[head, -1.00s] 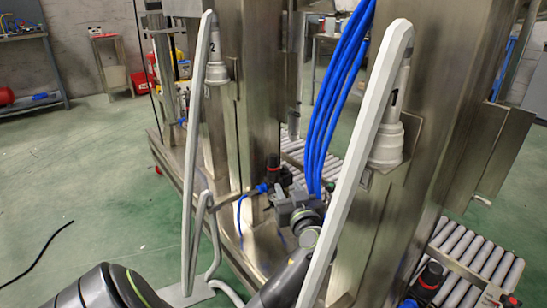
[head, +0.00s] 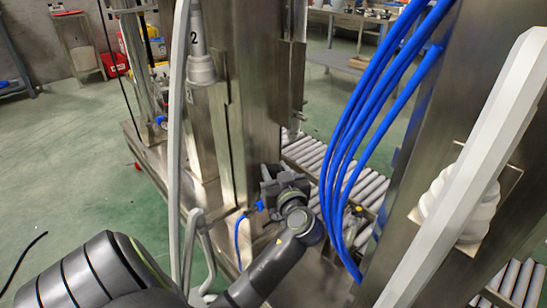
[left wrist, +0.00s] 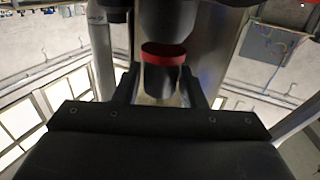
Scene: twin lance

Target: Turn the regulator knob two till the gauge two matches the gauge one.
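The knob of a regulator, black with a red ring (left wrist: 163,54), shows in the left wrist view between the two fingers of my left gripper (left wrist: 160,86). The fingers stand on either side of it, with a narrow gap showing, so the gripper looks open around it. In the head view my left gripper (head: 272,180) is at the steel post beside the lance marked 2 (head: 198,45) and hides the knob. No gauge face can be made out in either view. My right gripper is not in view.
Blue hoses (head: 350,140) hang close to the right of my left gripper. A roller conveyor (head: 310,155) lies behind the gripper. A thin blue tube (head: 238,235) hangs below. Green floor is open at left.

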